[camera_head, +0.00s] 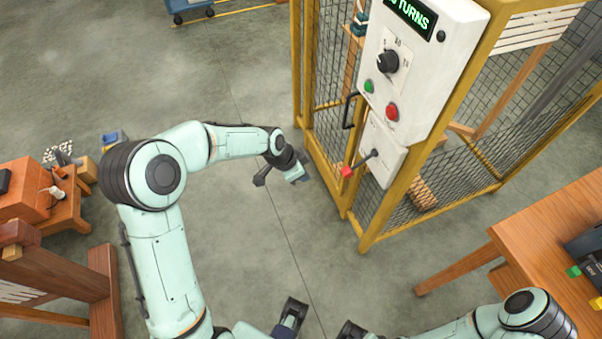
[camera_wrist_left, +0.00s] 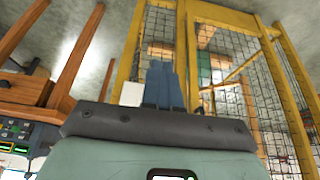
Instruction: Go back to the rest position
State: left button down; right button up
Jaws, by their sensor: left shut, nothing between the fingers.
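My left arm comes in from the lower left of the head view, bends at the elbow and reaches right. Its gripper (camera_head: 301,177) hangs over the floor, a little left of the yellow-framed cage (camera_head: 340,195), pointing down and right. In the left wrist view the bluish fingers (camera_wrist_left: 163,85) are together with nothing between them. The cage shows behind them. My right arm (camera_head: 525,305) comes in at the lower right. Dark end parts show at the bottom edge, partly cut off, and its finger opening cannot be made out.
A white control box (camera_head: 420,60) with a black dial, green and red buttons is mounted on the cage. A lever with a red knob (camera_head: 347,172) sticks out below it, close to my left gripper. A wooden table (camera_head: 540,235) stands right, wooden furniture left. Open floor lies between.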

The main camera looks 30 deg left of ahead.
pick_arm(q)
jog(key=shift+w+d, duration=0.1)
pick_arm(e)
jog(key=shift+w, duration=0.1)
pick_arm(q)
jog(key=s+d+f+n+g+p, duration=0.1)
jog(key=s+d+f+n+p, duration=0.15)
jog(key=s+f, duration=0.4)
jog(key=s+d+f+n+g+p, duration=0.2)
jog(key=s+d+f+n, duration=0.2)
jog(key=s+f, duration=0.3)
jog(key=s+d+f+n+g+p, duration=0.1)
jog(key=s+f+n, duration=0.1)
jog(key=s, duration=0.6)
jog(key=s+d+f+n+p, duration=0.1)
jog(key=s+d+f+n, duration=0.1)
jog(key=s, duration=0.5)
jog(key=shift+s+d+f+n+g+p, duration=0.15)
jog(key=shift+s+f+n+g+p, duration=0.25)
jog(key=shift+n, duration=0.45)
pick_arm(e)
notch_tip(320, 180, up, 8)
jog(key=w, duration=0.2)
jog(key=shift+w+f, duration=0.2)
pick_arm(q)
jog(key=shift+w+d, duration=0.1)
pick_arm(e)
jog(key=shift+s+d, duration=0.1)
